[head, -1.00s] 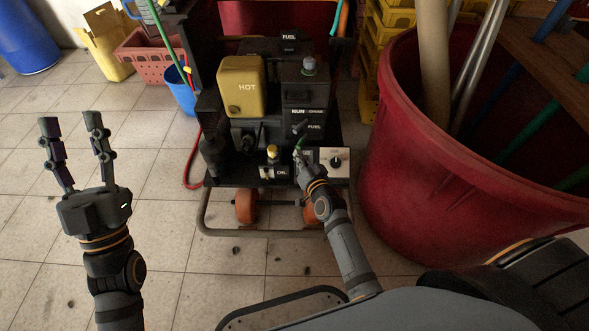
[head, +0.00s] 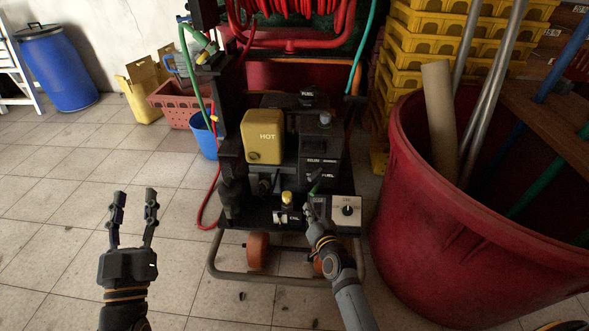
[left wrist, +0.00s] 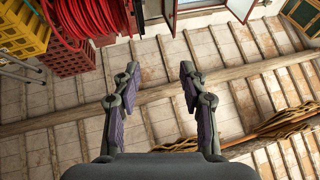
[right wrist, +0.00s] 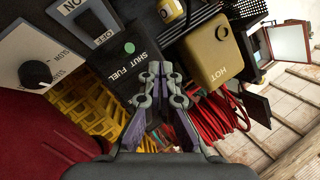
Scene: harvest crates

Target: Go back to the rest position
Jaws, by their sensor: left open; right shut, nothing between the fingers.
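My left gripper (head: 133,215) is open and empty, raised over the tiled floor at the left of the head view. In the left wrist view its fingers (left wrist: 158,85) are spread with nothing between them. My right gripper (head: 316,207) is at the front of the engine machine (head: 322,150), close to its lower panel. In the right wrist view its fingertips (right wrist: 158,70) are together with nothing between them. They lie in line with the fuel shut label; I cannot tell whether they touch the machine.
A large red bin (head: 420,220) holding poles stands right of my right arm. Yellow crates (head: 425,45) are stacked behind it. A blue bucket (head: 203,138), a pink basket (head: 172,108) and a blue barrel (head: 62,70) stand at the back left. The left floor is clear.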

